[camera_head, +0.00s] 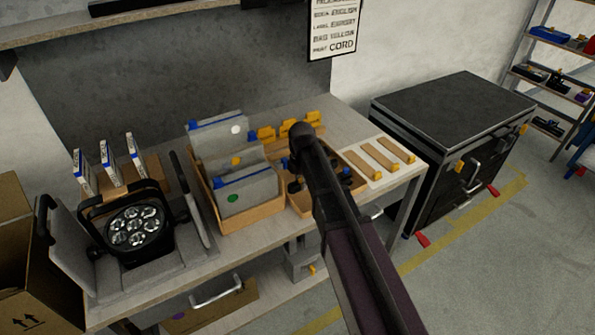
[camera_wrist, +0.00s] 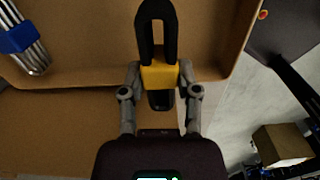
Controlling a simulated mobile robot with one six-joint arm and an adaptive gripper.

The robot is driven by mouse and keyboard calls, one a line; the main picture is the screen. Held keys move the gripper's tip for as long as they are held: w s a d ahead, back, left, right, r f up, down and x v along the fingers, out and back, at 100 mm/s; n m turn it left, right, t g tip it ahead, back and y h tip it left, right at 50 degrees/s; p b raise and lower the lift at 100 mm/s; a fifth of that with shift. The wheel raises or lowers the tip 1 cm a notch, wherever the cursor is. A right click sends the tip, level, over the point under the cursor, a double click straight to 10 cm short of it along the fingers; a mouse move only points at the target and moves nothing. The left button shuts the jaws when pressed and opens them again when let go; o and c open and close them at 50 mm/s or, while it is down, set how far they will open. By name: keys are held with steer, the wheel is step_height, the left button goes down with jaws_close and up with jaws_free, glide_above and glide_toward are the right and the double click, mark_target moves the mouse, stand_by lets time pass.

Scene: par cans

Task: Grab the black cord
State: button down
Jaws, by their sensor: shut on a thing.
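In the wrist view, the black cord (camera_wrist: 144,28) is a folded loop with a yellow band (camera_wrist: 160,76) around it. My gripper (camera_wrist: 160,74) is shut on it at the yellow band, with one finger on each side. The loop points away from the gripper, over a brown wooden tray (camera_wrist: 235,42). I cannot tell whether the cord touches the tray floor. In the head view, my arm hides most of the tray (camera_head: 300,207) and the held cord.
A grey cord bundle with a blue band (camera_wrist: 20,38) lies at the left in the wrist view. A wooden box of grey dividers (camera_head: 262,213) stands left of the tray. A board with wooden strips (camera_head: 378,157) lies right. A stage light (camera_head: 135,228) stands far left.

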steer(key=s, duration=0.3)
steer(key=s+d, duration=0.1)
steer(key=s, duration=0.2)
steer(key=s+d+r, duration=0.1)
steer(key=s, duration=0.1)
steer(key=shift+s+p, duration=0.35)
steer(key=shift+s, duration=0.05)
